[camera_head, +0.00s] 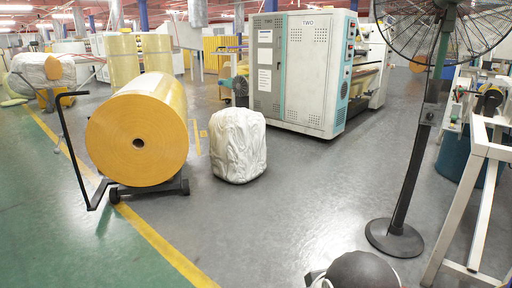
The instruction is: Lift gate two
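A large grey-white and teal machine (293,78) stands at the back centre. The word TWO shows on a small label near its top. Rollers (366,80) show at the machine's right side, partly hidden behind its cabinet. I cannot make out a gate on it or tell whether one is up or down. A dark rounded part at the bottom edge, right of centre, seems to be part of my arm. My gripper is not in view.
A big yellow tape roll (138,130) sits on a wheeled cart at left. A white wrapped bundle (238,146) stands right of it. A pedestal fan (394,236) and a white-framed bench (490,150) stand at right. The grey floor (290,195) between is clear.

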